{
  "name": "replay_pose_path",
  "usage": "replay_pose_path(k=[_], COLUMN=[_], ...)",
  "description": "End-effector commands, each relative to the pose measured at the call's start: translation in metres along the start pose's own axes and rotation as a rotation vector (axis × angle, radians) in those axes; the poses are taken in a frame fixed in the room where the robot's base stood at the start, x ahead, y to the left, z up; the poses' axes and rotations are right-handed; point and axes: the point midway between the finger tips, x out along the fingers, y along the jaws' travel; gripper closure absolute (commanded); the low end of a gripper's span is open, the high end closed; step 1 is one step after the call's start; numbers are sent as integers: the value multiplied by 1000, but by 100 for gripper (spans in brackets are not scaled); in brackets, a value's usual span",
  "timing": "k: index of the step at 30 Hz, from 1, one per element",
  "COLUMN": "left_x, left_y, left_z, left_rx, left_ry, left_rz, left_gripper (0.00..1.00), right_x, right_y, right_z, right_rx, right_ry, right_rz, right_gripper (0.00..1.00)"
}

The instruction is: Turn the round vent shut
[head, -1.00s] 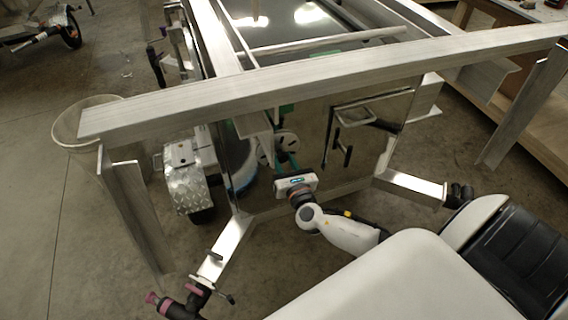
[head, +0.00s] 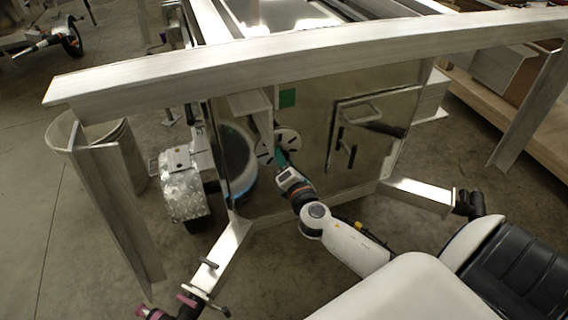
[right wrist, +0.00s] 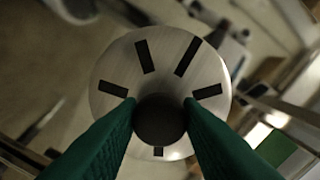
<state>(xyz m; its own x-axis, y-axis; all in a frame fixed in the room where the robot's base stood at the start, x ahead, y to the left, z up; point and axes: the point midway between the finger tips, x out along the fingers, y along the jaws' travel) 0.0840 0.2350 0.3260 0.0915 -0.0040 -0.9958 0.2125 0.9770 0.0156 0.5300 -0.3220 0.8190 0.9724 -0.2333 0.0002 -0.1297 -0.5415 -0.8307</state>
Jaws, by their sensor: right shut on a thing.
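The round vent (head: 291,138) is a pale metal disc with black radial slots on the front panel of the trailer (head: 312,125). In the right wrist view the vent (right wrist: 165,72) faces the camera, with its slots showing dark. A dark round knob (right wrist: 160,122) stands at its middle. My right gripper (head: 280,158) reaches up to the vent. Its green fingers (right wrist: 160,115) are shut on the knob, one on each side. The fingers hide the lower sides of the disc. My left gripper is not in view.
A large metal beam (head: 300,50) crosses above the vent. A rectangular hatch with a handle (head: 372,125) is to the right on the panel. Frame bars flank my right arm.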

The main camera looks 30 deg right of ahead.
Motion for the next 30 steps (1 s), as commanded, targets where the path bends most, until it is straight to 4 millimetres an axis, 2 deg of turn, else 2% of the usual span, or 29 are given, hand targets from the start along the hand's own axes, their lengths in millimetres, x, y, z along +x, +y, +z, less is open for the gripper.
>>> replay_pose_path(k=[9,23,24,27,30], left_x=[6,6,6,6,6], left_y=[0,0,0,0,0], left_z=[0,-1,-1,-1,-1], left_rx=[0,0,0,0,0], left_ry=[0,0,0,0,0], left_rz=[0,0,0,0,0], left_gripper=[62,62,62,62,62], right_x=[0,0,0,0,0], right_y=[0,0,0,0,0], right_z=[0,0,0,0,0], right_rx=[88,98,98,97,97], right_ry=[0,0,0,0,0], right_rz=[1,1,1,1,1], right_gripper=[91,91,61,46,46])
